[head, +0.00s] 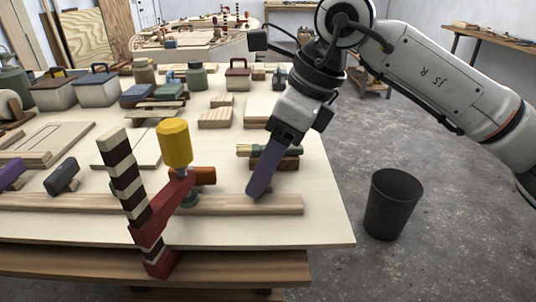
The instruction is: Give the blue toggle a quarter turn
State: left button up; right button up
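A long blue-violet bar (265,172), the bluest toggle-like piece in view, slants down from my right gripper (284,138). Its lower end is at the wooden strip (285,205) near the table's front right. The bar's upper end meets the gripper. The fingertips are not clearly visible, so I cannot tell whether they are closed on it. A dark slate block (62,176) sits tilted at the left, behind the strip. A purple block (11,174) is at the left edge. My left gripper is not in view.
A striped post with a red arm (165,222) and a yellow handle (174,143) stands at the front, left of my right gripper. A green-tipped piece (257,150) lies close behind the bar. Boxes and jars crowd the back. A dark bin (391,204) stands on the floor at right.

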jog(key=shift+w+r+n+p, duration=0.15)
jog(key=shift+n+p, duration=0.25)
jog(key=shift+n, duration=0.2)
jog(key=shift+n+g+p, duration=0.4)
jog(key=shift+n+g, duration=0.1)
jog(key=shift+n, duration=0.3)
jog(key=o, duration=1.1)
jog(key=shift+c, duration=0.2)
